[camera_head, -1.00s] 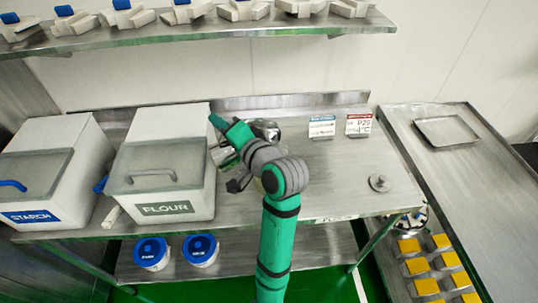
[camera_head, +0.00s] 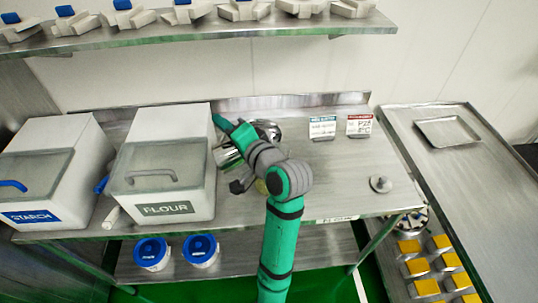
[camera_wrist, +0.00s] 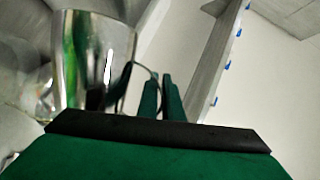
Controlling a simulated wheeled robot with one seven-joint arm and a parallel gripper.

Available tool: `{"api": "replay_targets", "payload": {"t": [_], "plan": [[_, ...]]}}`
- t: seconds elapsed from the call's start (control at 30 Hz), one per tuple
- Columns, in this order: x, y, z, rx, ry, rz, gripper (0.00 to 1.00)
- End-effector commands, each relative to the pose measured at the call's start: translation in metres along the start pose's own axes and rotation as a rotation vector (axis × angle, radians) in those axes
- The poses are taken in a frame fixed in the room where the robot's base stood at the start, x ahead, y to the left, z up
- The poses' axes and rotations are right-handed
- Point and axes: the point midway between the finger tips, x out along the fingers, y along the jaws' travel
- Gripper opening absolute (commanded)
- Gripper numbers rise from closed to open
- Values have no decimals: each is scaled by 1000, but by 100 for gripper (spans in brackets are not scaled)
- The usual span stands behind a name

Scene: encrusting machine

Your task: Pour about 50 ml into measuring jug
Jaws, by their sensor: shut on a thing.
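A shiny metal vessel (camera_wrist: 93,65) with a handle fills the left of the wrist view. My gripper (camera_wrist: 161,98) is shut on its handle, with the two green fingers close together. In the head view my gripper (camera_head: 228,130) is over the back middle of the steel table, and the metal vessel (camera_head: 226,155) shows partly behind my arm, tilted. A clear, glassy shape (camera_wrist: 38,95) shows at the vessel's left in the wrist view; I cannot tell surely whether it is the measuring jug. Any liquid is hidden.
The flour bin (camera_head: 165,170) and starch bin (camera_head: 50,175) stand left of my gripper. A round metal piece (camera_head: 267,130) is behind my arm. Two label cards (camera_head: 322,128) and a small metal weight (camera_head: 380,184) are to the right. A shelf (camera_head: 210,36) hangs above.

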Motion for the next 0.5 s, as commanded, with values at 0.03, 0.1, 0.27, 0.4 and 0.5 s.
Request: {"api": "replay_targets", "payload": {"t": [0.03, 0.1, 0.27, 0.4, 0.5], "plan": [[1, -1, 1, 0, -2, -2, 0], [2, -2, 1, 3, -4, -4, 0], [5, -18, 10, -101, -3, 29, 0], [10, -26, 24, -290, -1, 109, 0], [12, -24, 28, -361, 2, 140, 0]]}}
